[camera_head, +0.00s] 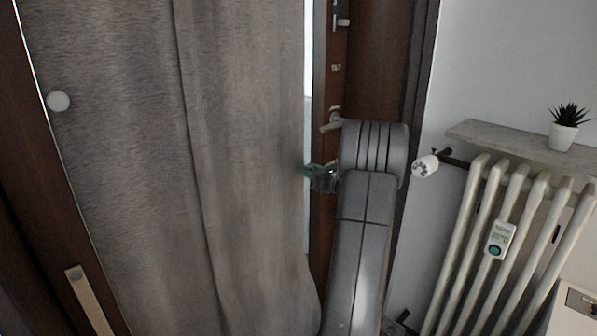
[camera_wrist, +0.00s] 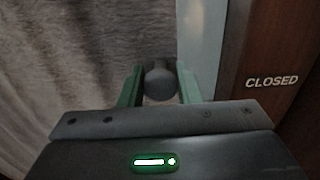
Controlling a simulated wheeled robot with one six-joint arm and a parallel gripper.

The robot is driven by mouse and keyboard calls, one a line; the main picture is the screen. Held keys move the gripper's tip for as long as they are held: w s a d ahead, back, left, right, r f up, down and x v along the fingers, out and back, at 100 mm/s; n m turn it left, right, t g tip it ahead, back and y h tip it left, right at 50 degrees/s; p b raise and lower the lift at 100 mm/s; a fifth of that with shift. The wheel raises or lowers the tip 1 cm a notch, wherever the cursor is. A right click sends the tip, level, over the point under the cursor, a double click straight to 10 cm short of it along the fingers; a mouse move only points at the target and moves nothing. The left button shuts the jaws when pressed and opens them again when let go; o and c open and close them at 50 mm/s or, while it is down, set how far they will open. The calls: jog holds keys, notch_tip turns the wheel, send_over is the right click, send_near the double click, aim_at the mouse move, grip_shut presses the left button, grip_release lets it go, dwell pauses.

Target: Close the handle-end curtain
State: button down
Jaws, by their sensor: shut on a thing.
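The grey-brown curtain (camera_head: 240,120) hangs over the glass of a dark wood door. Its right edge lies at the door's handle end, with a narrow pale strip of glass (camera_head: 308,70) bare beside it. My gripper (camera_head: 312,172) is at this right edge. In the wrist view my gripper's green fingers (camera_wrist: 160,82) stand either side of a round grey knob (camera_wrist: 159,88) in front of the curtain (camera_wrist: 90,50), and are shut on it. The pale glass strip (camera_wrist: 200,45) shows just right of the knob.
The wood frame bears the word CLOSED (camera_wrist: 272,82). A radiator (camera_head: 500,240) with a valve (camera_head: 425,166) and a shelf with a potted plant (camera_head: 564,130) stand right. A pale bar handle (camera_head: 90,300) is lower left.

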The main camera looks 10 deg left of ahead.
jog(key=shift+w+d, duration=0.85)
jog(key=shift+w, duration=0.25)
jog(key=c, duration=1.1)
grip_release()
jog(key=v, duration=1.3)
jog(key=shift+s+d, duration=0.25)
jog(key=shift+d, duration=0.05)
jog(key=shift+o, duration=0.2)
